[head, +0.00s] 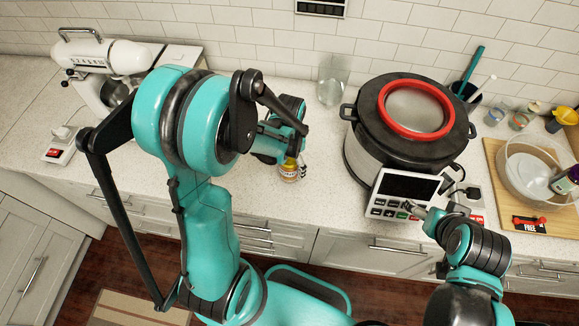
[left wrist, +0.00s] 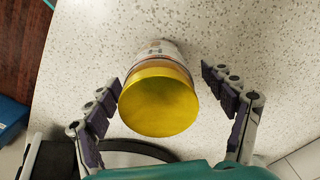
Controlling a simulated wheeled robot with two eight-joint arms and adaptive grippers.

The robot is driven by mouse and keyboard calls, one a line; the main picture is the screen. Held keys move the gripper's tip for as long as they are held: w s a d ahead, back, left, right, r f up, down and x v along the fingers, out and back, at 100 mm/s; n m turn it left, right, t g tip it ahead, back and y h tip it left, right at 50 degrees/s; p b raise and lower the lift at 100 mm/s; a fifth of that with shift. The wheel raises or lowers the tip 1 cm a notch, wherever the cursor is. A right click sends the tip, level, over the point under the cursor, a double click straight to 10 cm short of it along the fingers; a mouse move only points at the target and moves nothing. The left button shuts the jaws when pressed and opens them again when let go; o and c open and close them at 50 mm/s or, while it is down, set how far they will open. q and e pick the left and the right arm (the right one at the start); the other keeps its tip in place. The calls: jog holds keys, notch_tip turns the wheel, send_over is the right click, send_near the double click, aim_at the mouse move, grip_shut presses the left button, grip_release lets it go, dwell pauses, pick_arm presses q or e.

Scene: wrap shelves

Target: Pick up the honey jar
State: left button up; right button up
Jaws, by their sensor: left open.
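The honey jar (head: 289,173) stands on the white speckled counter, small and partly hidden by my left gripper in the head view. In the left wrist view the jar (left wrist: 158,103) shows its round yellow lid, with a pale label behind it. My left gripper (left wrist: 161,84) is open, with one finger to each side of the jar and a gap to each. In the head view the left gripper (head: 295,158) is right above and beside the jar. My right gripper (head: 417,210) is near the cooker's panel; its fingers are too small to judge.
A large dark cooker with a red ring (head: 447,108) stands right of the jar. A clear glass (head: 332,88) is behind. A white stand mixer (head: 108,58) is at the left. A wooden board (head: 494,176) with a clear bowl (head: 513,176) is at the right. The counter's front edge is close to the jar.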

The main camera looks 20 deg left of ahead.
pick_arm(q)
jog(key=shift+d+f, duration=0.1)
jog(key=shift+f, duration=0.2)
jog(key=c, duration=1.8)
jog(key=shift+r, duration=0.2)
